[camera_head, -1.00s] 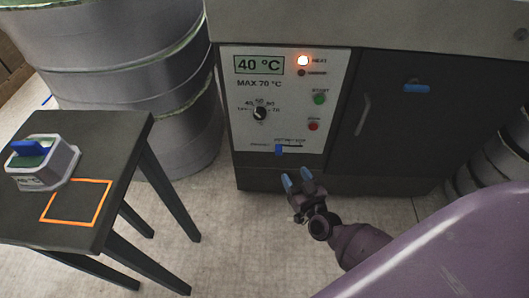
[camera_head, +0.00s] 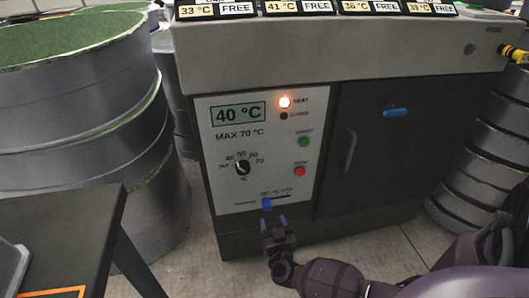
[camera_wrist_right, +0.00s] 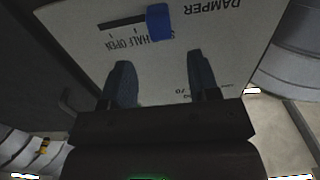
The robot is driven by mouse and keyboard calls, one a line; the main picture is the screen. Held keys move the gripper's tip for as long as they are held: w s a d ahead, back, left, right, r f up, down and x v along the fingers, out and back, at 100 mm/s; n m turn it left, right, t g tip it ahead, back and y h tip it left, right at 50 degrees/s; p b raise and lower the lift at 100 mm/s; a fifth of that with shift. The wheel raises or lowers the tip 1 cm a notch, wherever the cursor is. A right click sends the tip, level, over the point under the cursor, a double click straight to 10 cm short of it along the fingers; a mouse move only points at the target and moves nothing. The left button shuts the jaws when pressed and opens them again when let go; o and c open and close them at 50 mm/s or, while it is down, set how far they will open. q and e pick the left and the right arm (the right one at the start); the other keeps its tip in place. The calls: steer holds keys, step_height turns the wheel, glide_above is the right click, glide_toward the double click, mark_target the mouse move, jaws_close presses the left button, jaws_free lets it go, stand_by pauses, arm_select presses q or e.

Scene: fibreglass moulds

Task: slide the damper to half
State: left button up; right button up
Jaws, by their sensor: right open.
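The damper's blue slider knob (camera_head: 267,204) sits at the left end of its dark slot, low on the white control panel (camera_head: 225,185). The slot runs to the right of it. In the right wrist view the knob (camera_wrist_right: 158,22) shows upside down, over the start of the "SHUT" label, with "HALF" and "OPEN" along the slot. My right gripper (camera_head: 273,221) is open and empty, just below the knob, blue fingertips pointing at the panel. In the right wrist view its fingers (camera_wrist_right: 159,65) stand apart on either side of the knob's line, short of it. My left gripper is out of view.
The panel has a 40 °C display (camera_head: 237,114), a dial (camera_head: 243,167), a green button (camera_head: 304,142) and a red button (camera_head: 300,171). A dark door (camera_head: 385,150) is to the right. Grey drums (camera_head: 85,120) stand left, a dark table (camera_head: 60,235) lower left.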

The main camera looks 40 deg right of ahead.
mark_target(268, 208)
steer(key=x, duration=0.2)
steer(key=b+x, duration=0.1)
steer(key=x, duration=0.1)
steer(key=b+x, duration=0.1)
steer(key=x, duration=0.1)
steer(key=shift+w+d+f, duration=0.1)
steer(key=shift+w+f, duration=0.15)
steer(key=shift+f, duration=0.05)
steer(key=shift+w+d+r, duration=0.2)
steer(key=shift+w+d, duration=0.2)
steer(key=shift+w, duration=0.25)
jaws_close()
